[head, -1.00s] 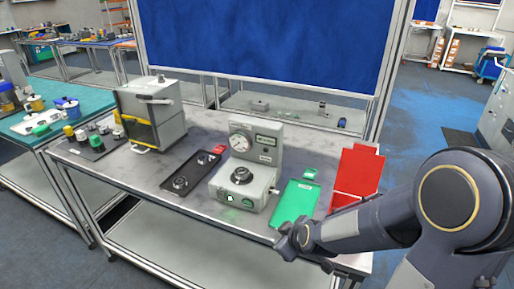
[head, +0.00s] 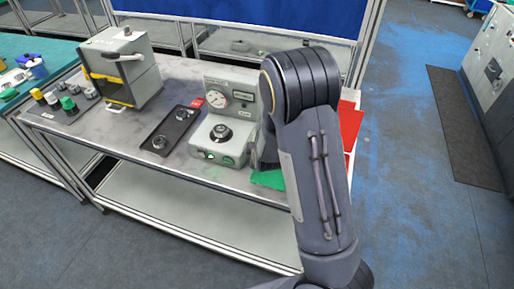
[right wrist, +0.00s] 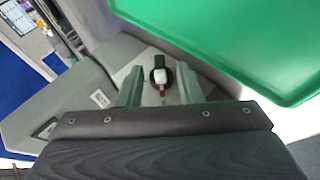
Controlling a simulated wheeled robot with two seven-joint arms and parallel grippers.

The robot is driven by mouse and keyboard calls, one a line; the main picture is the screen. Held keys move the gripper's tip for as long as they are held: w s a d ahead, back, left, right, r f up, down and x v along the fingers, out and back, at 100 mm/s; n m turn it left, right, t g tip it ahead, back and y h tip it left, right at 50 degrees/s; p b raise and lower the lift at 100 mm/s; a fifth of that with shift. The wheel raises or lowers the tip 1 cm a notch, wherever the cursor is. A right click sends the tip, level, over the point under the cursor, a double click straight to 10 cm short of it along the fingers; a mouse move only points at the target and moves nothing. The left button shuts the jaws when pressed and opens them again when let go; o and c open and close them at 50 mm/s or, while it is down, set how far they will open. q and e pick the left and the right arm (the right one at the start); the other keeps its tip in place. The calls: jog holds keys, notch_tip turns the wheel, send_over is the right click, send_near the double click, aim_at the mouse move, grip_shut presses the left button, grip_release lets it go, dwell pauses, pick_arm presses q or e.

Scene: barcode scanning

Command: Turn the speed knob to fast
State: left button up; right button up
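The grey machine (head: 228,112) with a round gauge stands on the metal table. A dark round part (head: 221,133) sits on its lower block, with green buttons on the front. In the right wrist view, a small knob (right wrist: 161,76), dark with a white bar and a red tip, shows on a pale grey surface of the machine. My right gripper (right wrist: 160,90) is open, its two fingers on either side of the knob in the picture; I cannot tell whether they touch it. In the head view my right arm hides this gripper and the knob. My left gripper is not in view.
The green panel (right wrist: 245,40) lies close to the right gripper; my arm partly hides it in the head view (head: 268,179). A red bin (head: 350,125) is behind my arm. A dark tray (head: 170,132) and a grey box with a yellow-edged door (head: 122,65) stand left.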

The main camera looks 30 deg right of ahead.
jog(key=c, duration=0.6)
jog(key=shift+c, duration=0.2)
